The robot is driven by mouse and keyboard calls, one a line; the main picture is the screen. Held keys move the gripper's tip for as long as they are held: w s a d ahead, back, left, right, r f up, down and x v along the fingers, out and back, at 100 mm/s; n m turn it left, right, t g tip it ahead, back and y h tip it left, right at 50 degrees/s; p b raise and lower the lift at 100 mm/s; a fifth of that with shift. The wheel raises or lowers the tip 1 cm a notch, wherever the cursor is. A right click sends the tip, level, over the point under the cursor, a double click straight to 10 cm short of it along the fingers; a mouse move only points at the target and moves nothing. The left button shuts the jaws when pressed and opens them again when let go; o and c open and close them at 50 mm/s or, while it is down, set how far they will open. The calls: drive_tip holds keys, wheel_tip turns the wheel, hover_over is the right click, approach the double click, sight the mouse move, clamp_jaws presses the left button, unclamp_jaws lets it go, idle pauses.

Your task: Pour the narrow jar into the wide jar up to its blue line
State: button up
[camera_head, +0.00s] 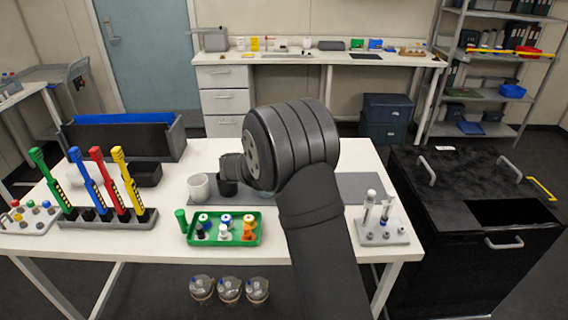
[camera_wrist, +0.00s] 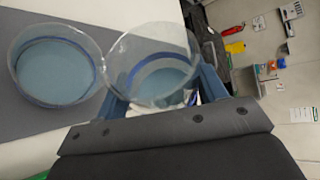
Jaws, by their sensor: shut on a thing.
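The narrow jar (camera_wrist: 150,48) is clear glass with a blue line and some blue-grey liquid in it. My gripper (camera_wrist: 165,97) is shut on it; parts of its blue fingers show on either side of the glass. The wide jar (camera_wrist: 54,66) stands left of it in the wrist view, with blue-grey liquid inside and a blue line around its wall. The two rims look close together in this view; I cannot tell whether they touch. No stream between them is visible. In the head view my arm hides most of this area.
The wide jar stands on a grey mat (camera_wrist: 30,120). A green tray (camera_head: 205,240) of small bottles lies in front, and a grey rack (camera_head: 383,232) stands right.

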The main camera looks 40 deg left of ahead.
idle(0.7)
drive_tip(key=shift+r, duration=0.1)
idle(0.7)
drive_tip(key=shift+r+m, duration=0.3)
drive_tip(key=shift+r, duration=0.2)
drive_tip(key=shift+d+r+m+y, duration=0.1)
drive_tip(key=shift+r+m+y, duration=0.15)
drive_tip(key=shift+m+y, duration=0.25)
drive_tip(key=shift+f+m+g+y, duration=0.15)
drive_tip(key=shift+m+g+y, duration=0.15)
drive_tip(key=shift+g+y, duration=0.1)
drive_tip(key=shift+w+d+f+m+y, duration=0.15)
drive_tip(key=shift+d+f+m+y, duration=0.2)
drive_tip(key=shift+f+m+y, duration=0.2)
drive_tip(key=shift+w+d+r+m+y, duration=0.1)
drive_tip(key=shift+d+r+m+y, duration=0.2)
drive_tip(key=shift+d, duration=0.1)
drive_tip(key=shift+w+d+r+m+y, duration=0.15)
drive_tip(key=shift+d+m+y, duration=0.1)
drive_tip(key=shift+d, duration=0.15)
drive_tip(key=shift+d+f+m+g+y, duration=0.15)
drive_tip(key=shift+f+m+g+y, duration=0.15)
drive_tip(key=shift+f+m+y, duration=0.15)
